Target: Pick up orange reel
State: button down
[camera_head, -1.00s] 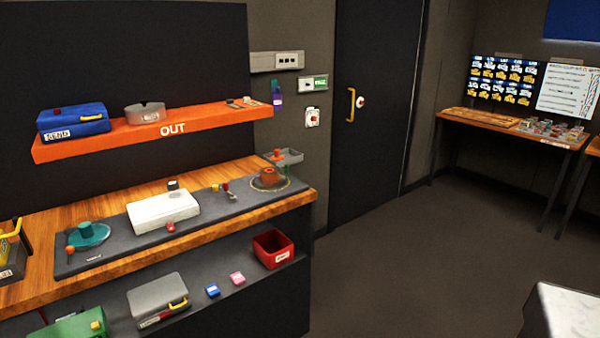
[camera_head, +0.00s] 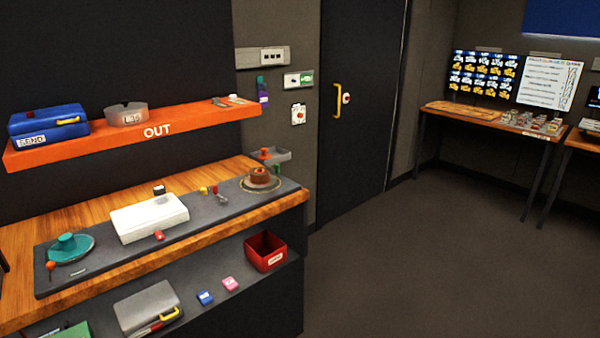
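The orange reel (camera_head: 260,176) is a small brown-orange round piece in the head view. It rests on a round plate (camera_head: 274,187) at the right end of the dark grey panel (camera_head: 205,215) on the wooden bench. My gripper is not in view, and nothing is seen touching the reel.
A white box (camera_head: 148,216) and a teal reel (camera_head: 70,246) sit on the panel. A small grey tray (camera_head: 272,155) is behind the orange reel. The orange OUT shelf (camera_head: 190,123) overhangs the back. A red bin (camera_head: 265,251) is below. Floor (camera_head: 400,260) at right is clear.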

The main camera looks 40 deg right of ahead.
aim_at(260, 175)
jog(key=z, duration=0.95)
jog(key=k, duration=1)
jog(key=i, duration=0.95)
